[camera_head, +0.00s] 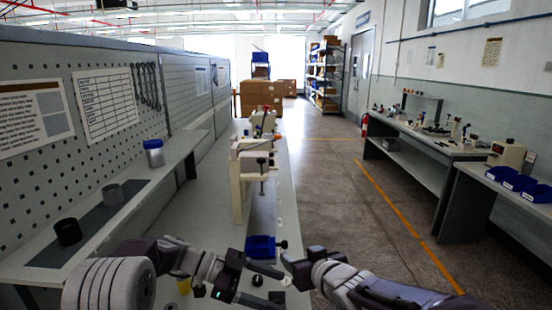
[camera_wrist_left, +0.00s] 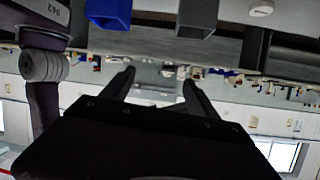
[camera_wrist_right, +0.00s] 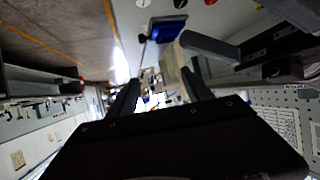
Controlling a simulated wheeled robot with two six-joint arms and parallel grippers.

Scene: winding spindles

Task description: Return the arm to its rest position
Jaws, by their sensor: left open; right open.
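My left gripper (camera_head: 278,290) reaches in from the lower left over the near end of the bench. Its two dark fingers are spread with nothing between them, as the left wrist view (camera_wrist_left: 158,85) also shows. My right gripper (camera_head: 290,263) comes in from the lower right, close beside the left one. Its fingers are apart and empty in the right wrist view (camera_wrist_right: 160,88). Neither gripper touches an object that I can make out. The cream winding machine (camera_head: 240,178) stands on the bench beyond both grippers.
A blue bin (camera_head: 261,248) sits just beyond the grippers and also shows in the right wrist view (camera_wrist_right: 167,28). The floor aisle on the right is clear.

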